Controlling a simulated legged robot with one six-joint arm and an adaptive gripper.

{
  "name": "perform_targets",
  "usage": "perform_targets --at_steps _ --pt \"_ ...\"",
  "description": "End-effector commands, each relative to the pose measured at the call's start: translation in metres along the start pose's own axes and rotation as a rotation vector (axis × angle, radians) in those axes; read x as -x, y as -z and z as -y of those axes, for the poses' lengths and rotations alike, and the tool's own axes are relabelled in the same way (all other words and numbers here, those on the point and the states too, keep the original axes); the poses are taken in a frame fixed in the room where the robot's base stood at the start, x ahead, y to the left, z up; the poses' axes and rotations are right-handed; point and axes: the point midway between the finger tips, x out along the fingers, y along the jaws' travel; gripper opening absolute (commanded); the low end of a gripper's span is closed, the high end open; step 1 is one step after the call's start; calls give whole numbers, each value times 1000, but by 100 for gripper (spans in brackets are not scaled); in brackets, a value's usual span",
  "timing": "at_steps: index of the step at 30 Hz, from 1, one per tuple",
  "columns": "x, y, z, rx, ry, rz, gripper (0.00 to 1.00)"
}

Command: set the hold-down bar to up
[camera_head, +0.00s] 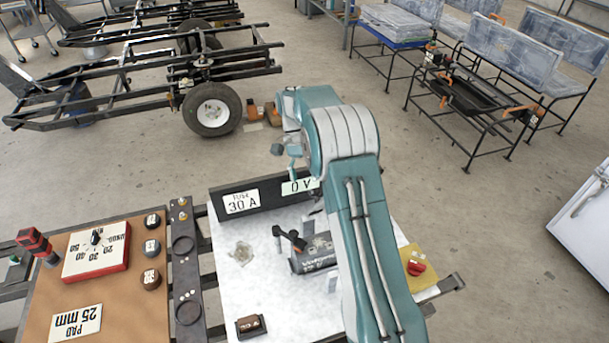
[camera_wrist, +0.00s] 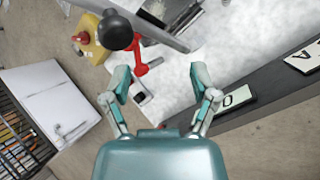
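My gripper (camera_wrist: 161,76) is open in the wrist view, its two teal fingers spread apart with nothing between them. In the head view my gripper (camera_head: 287,158) hangs above and behind the white board, partly hidden by my arm. I cannot tell for certain which part is the hold-down bar. A grey bar (camera_wrist: 150,28) crosses the board beyond the fingertips, with a black knob (camera_wrist: 114,31) and a red bent piece (camera_wrist: 139,68) beside it. In the head view a dark lever (camera_head: 291,238) rises beside a black block (camera_head: 315,256).
A dark upright panel (camera_head: 263,206) with "30 A" and "0 V" labels stands at the board's back edge. A yellow box with a red button (camera_head: 416,268) is right of my arm. A brown pad board (camera_head: 110,292) lies left.

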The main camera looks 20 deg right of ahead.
Motion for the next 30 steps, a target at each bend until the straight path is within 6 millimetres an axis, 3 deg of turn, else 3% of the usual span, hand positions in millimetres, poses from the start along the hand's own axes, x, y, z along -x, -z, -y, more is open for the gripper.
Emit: perform_targets --at_steps 11,21,30 --pt "6 1 -1 -2 2 -3 78" --pt "52 1 1 -2 1 -3 78" --pt "74 1 1 -1 0 0 78"
